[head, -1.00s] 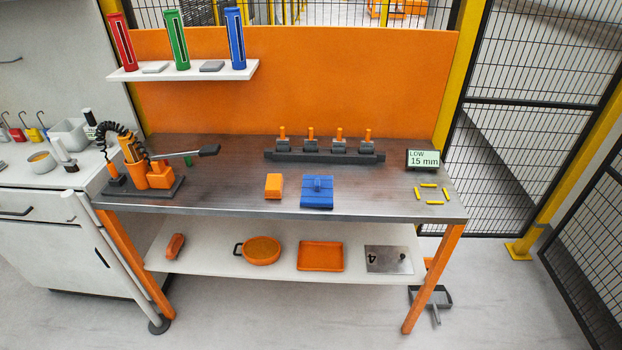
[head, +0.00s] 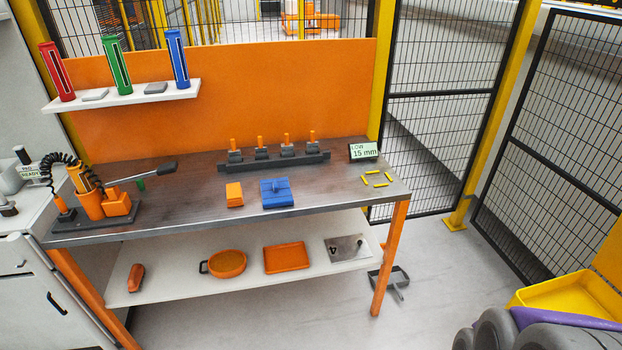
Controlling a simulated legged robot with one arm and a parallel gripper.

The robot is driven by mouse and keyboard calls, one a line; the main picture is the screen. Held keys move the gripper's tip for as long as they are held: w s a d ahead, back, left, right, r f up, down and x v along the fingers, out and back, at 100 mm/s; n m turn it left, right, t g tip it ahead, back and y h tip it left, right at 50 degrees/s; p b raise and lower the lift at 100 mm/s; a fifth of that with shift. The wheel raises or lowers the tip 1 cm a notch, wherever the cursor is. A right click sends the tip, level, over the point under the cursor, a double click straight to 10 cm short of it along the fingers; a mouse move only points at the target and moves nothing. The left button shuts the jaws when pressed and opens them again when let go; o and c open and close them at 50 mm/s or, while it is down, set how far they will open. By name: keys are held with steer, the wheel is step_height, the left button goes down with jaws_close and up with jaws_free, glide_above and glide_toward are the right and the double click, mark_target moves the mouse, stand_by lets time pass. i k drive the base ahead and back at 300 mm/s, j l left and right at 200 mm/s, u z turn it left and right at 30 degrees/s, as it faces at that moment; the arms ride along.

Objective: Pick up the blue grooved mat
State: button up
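The blue grooved mat (head: 276,200) lies on the steel top of the workbench (head: 200,208), near its front edge and right of the middle. A small raised blue piece stands up from its upper face. The mat looks free on all sides, with a narrow gap to the orange block on its left. My gripper is not in the head view, so its state is hidden.
An orange block (head: 235,194) sits left of the mat. A dark rack with orange-topped pieces (head: 274,160) stands behind it. A display reading 15 mm (head: 363,151) and yellow sticks (head: 375,180) are at right. An orange pump (head: 100,200) stands left.

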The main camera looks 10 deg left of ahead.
mark_target(275, 192)
steer(key=u, duration=1)
steer(key=i+l+z, duration=0.3)
steer(key=i, duration=0.4)
steer(key=i+z, duration=0.3)
steer(key=i, duration=0.35)
